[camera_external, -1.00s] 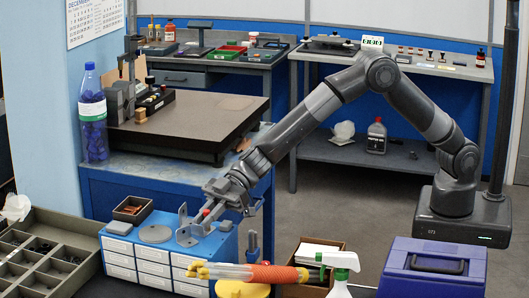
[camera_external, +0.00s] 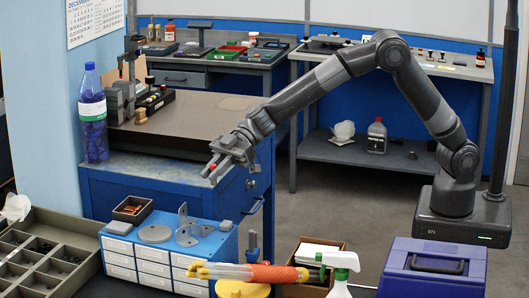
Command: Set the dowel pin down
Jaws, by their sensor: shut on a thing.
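My gripper (camera_external: 216,165) is in the middle of the external view, raised in the air above the right part of the blue drawer cabinet (camera_external: 195,257). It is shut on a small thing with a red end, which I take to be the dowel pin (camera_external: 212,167). Most of the pin is hidden between the fingers. Below the gripper, a grey metal bracket (camera_external: 184,222) stands upright on top of the cabinet, apart from the gripper.
A round grey disc (camera_external: 155,234) and a small box of brown pieces (camera_external: 132,209) sit on the cabinet. Behind stands a dark slab (camera_external: 190,125) with a blue bottle (camera_external: 93,125) beside it. An orange-sleeved bundle (camera_external: 270,275) and a spray bottle (camera_external: 341,270) are in front.

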